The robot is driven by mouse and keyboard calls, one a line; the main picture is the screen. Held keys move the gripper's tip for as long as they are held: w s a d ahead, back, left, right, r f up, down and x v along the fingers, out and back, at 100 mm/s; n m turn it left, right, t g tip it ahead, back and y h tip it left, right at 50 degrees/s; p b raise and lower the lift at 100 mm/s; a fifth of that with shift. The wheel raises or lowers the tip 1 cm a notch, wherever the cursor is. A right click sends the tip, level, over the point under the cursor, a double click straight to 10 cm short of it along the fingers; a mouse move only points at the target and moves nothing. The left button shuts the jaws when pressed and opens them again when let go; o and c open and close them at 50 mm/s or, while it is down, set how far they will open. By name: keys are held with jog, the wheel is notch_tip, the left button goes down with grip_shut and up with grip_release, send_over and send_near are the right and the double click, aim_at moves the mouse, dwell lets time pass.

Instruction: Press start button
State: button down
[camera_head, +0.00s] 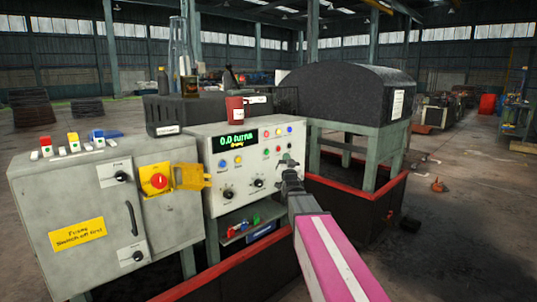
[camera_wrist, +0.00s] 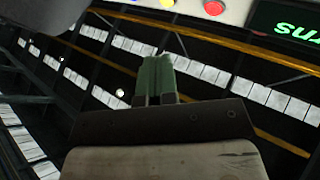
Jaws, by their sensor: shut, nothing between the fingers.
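The pale control panel (camera_head: 210,165) stands in the middle of the head view, with a green-lit display (camera_head: 238,141) and several small coloured buttons and black knobs. A green button (camera_head: 266,154) sits right of the display; labels are too small to read, so I cannot tell which button is start. My gripper (camera_head: 287,160) is at the panel's right side, in front of its face, and hides part of it. In the wrist view its green fingertips (camera_wrist: 157,72) are together and empty. Whether they touch a button cannot be told. A red button (camera_wrist: 213,7) shows at the wrist view's top edge.
A grey cabinet (camera_head: 90,225) with a red rotary switch (camera_head: 159,181) and open yellow cover (camera_head: 192,177) stands left. A red mug (camera_head: 235,110) sits on the panel top. A black-hooded machine (camera_head: 345,95) stands behind right. Open floor (camera_head: 470,220) lies far right.

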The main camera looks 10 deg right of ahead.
send_near(268, 147)
jog(key=shift+w+d+r, duration=0.3)
jog(key=shift+w+r, duration=0.15)
jog(key=shift+w, duration=0.15)
jog(key=shift+w+d+r, duration=0.25)
jog(key=shift+w+r, duration=0.2)
jog(key=shift+w, duration=0.15)
jog(key=shift+w+d+r, duration=0.3)
jog(key=shift+w+r, duration=0.2)
jog(key=shift+w, duration=0.05)
dwell(1.0)
jog(key=shift+w+a, duration=0.25)
jog(key=shift+w, duration=0.05)
jog(key=shift+w, duration=0.1)
dwell(0.5)
jog(key=shift+w+a+r, duration=0.2)
jog(key=shift+w+a, duration=0.3)
jog(key=shift+w, duration=0.35)
dwell(0.6)
jog(key=shift+s, duration=0.1)
jog(key=shift+s+d+f, duration=0.1)
jog(key=shift+s+d, duration=0.15)
jog(key=shift+s, duration=0.15)
